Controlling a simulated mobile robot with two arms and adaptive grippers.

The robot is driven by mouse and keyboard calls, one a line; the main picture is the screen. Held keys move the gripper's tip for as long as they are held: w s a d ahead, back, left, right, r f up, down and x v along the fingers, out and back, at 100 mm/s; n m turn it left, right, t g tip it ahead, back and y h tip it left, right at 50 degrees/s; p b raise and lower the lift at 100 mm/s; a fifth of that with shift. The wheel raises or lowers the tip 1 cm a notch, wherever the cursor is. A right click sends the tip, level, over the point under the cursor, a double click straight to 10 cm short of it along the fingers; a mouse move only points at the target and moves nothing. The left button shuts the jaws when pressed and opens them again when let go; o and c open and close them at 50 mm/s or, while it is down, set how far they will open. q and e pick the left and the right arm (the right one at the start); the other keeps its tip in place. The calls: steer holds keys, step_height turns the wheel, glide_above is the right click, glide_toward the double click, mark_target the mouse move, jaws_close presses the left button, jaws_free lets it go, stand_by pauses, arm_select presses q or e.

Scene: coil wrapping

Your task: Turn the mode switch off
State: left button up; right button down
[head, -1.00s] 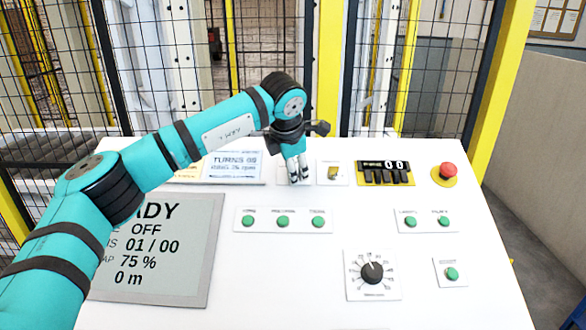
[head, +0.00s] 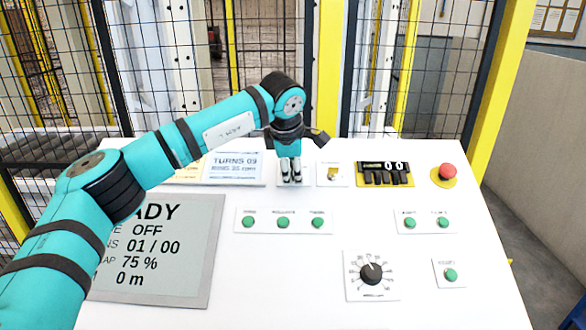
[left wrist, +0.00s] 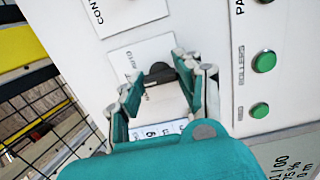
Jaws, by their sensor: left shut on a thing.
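My left gripper (head: 291,177) points down at a white plate (head: 283,184) in the panel's back row. In the left wrist view its fingers (left wrist: 160,78) are closed about a small dark knob (left wrist: 160,72), which appears to be the mode switch; they hide much of it. The knob's setting cannot be read. The plate's lettering (left wrist: 128,62) is partly covered. The large grey screen (head: 160,250) reads OFF on a line whose label is mostly behind my arm, with 01 / 00, 75 % and 0 m below. My right gripper is not in view.
Green buttons (head: 283,222) and a black dial (head: 371,272) sit nearer. A mesh fence (head: 250,70) stands behind the panel.

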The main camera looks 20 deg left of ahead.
arm_select(q)
steer(key=o, duration=1.1)
steer(key=shift+o, duration=0.2)
steer(key=shift+s+r, duration=0.1)
steer(key=shift+r, duration=0.2)
steer(key=v, duration=1.1)
steer(key=shift+r, duration=0.2)
